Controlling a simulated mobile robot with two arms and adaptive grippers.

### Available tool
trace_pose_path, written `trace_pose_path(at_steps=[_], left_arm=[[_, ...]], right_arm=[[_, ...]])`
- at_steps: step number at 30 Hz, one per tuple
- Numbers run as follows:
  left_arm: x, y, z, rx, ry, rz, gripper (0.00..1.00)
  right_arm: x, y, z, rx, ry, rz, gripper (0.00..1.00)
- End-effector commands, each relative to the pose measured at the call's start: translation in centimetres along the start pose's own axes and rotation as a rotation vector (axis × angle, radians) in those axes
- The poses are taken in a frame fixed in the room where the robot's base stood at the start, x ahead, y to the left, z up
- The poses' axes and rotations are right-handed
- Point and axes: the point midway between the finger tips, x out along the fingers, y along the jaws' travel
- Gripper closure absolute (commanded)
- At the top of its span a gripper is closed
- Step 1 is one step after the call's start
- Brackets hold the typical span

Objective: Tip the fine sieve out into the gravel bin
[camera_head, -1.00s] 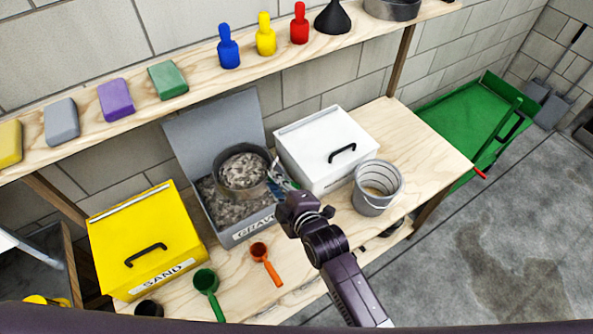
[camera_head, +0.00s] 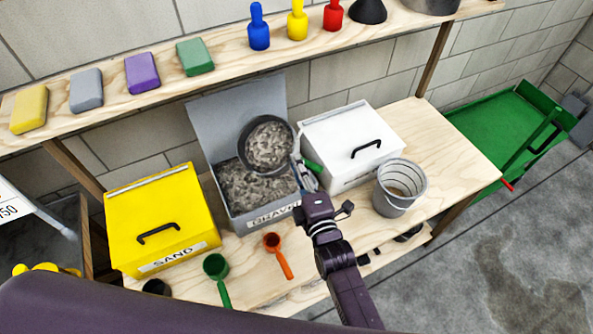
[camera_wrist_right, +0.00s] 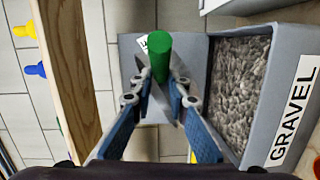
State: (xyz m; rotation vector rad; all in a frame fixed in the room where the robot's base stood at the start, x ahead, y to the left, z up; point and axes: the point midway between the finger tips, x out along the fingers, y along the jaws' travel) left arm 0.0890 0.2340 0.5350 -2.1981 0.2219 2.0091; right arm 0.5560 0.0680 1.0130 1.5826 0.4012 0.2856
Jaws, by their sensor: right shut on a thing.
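The fine sieve (camera_head: 246,138) is a round dark pan full of grey gravel. It is held above the back part of the open grey gravel bin (camera_head: 262,220), tilted with its open face toward the head camera. Gravel still lies in the sieve, and gravel fills the bin below. My right gripper (camera_head: 308,178) is shut on the sieve's green handle (camera_head: 314,165), to the right of the pan. In the right wrist view the green handle (camera_wrist_right: 158,52) stands between the fingers, and the labelled gravel bin (camera_wrist_right: 278,110) is at the right. My left gripper is not in view.
A closed white bin (camera_head: 350,145) stands right of the gravel bin, with a grey bucket (camera_head: 398,190) beside it. A closed yellow sand bin (camera_head: 155,215) is at left. Green (camera_head: 216,268) and orange (camera_head: 274,245) scoops lie in front. A shelf (camera_head: 215,75) runs above, behind.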

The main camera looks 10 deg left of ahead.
Motion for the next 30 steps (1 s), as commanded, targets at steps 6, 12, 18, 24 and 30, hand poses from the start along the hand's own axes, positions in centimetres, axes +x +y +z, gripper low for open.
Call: trace_pose_path(at_steps=[6, 12, 18, 24, 30], left_arm=[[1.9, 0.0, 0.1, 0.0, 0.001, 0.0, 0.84], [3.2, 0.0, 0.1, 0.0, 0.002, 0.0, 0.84], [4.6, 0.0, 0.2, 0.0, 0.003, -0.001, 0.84], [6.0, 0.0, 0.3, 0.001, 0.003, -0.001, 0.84], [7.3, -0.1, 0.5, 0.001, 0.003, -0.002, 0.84]], right_arm=[[0.1, 0.2, 0.1, -0.052, 0.0, 0.055, 1.0], [0.2, 0.5, 0.2, -0.099, -0.001, 0.098, 1.0], [0.2, 0.8, 0.2, -0.146, -0.002, 0.142, 1.0], [0.3, 1.1, 0.3, -0.193, -0.002, 0.184, 1.0], [0.3, 1.4, 0.3, -0.24, -0.003, 0.226, 1.0]])
